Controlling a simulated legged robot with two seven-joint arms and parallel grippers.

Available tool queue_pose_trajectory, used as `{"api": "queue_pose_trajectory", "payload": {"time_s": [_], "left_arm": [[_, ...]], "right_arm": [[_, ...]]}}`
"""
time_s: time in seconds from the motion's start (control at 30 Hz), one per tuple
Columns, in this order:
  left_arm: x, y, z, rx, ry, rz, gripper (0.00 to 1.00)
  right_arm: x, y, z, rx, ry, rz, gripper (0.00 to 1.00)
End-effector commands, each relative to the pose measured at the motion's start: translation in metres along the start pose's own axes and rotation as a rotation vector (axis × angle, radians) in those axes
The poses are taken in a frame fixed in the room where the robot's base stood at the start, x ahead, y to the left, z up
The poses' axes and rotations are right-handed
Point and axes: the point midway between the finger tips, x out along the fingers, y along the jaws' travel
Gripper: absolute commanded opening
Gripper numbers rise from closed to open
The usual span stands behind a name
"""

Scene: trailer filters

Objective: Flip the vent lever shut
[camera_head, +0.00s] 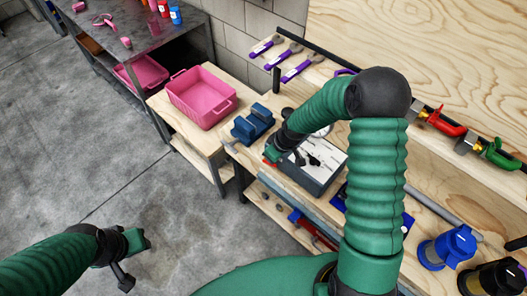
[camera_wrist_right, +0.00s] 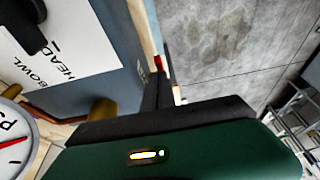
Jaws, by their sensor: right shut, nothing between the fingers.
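A grey box (camera_head: 325,182) with a white top plate (camera_head: 316,155) and black knobs stands on the wooden bench. In the right wrist view its plate (camera_wrist_right: 75,50) reads "HEAD" and "BOWL", with a black knob (camera_wrist_right: 30,22), a brass fitting (camera_wrist_right: 101,110) and a gauge (camera_wrist_right: 14,140). My right gripper (camera_wrist_right: 160,85) is shut and empty beside the box's side. A small red piece (camera_wrist_right: 158,62) shows by its fingertips; I cannot tell whether it is the vent lever. My left gripper (camera_head: 133,258) hangs over the floor, its jaw state unclear.
A pink bin (camera_head: 201,96) sits on a lower table. Red (camera_head: 440,121) and green (camera_head: 500,156) valve handles line the back rail. A blue-topped filter (camera_head: 448,246) stands at right. The floor at left is clear.

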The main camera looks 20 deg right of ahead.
Motion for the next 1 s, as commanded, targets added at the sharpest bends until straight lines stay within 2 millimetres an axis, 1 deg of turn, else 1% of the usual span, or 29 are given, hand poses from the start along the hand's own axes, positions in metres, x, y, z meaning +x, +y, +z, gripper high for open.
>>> {"api": "queue_pose_trajectory", "payload": {"time_s": [0.1,0.2,0.4,0.53,0.6,0.77,1.0], "left_arm": [[0.004,0.000,0.001,0.000,0.000,0.000,0.36],[0.006,0.000,0.002,0.000,0.000,0.000,0.36],[0.012,0.000,0.003,0.000,0.000,0.000,0.36],[0.017,0.000,0.004,0.000,0.000,0.000,0.36],[0.015,0.000,0.004,0.000,-0.001,0.000,0.36],[0.015,0.000,0.004,0.000,0.000,0.000,0.36],[0.018,0.000,0.004,0.000,0.000,0.000,0.36]], "right_arm": [[0.001,0.001,0.005,0.002,0.000,0.000,0.00],[0.002,0.001,0.012,0.012,0.090,-0.002,0.00],[0.007,0.001,0.014,0.009,0.283,-0.004,0.00],[0.011,0.001,0.017,0.010,0.362,-0.003,0.00],[0.007,0.001,0.014,0.000,0.364,0.000,0.00],[0.007,-0.001,0.014,0.000,0.360,0.001,0.00],[0.013,0.000,0.007,-0.001,0.359,0.001,0.00]]}}
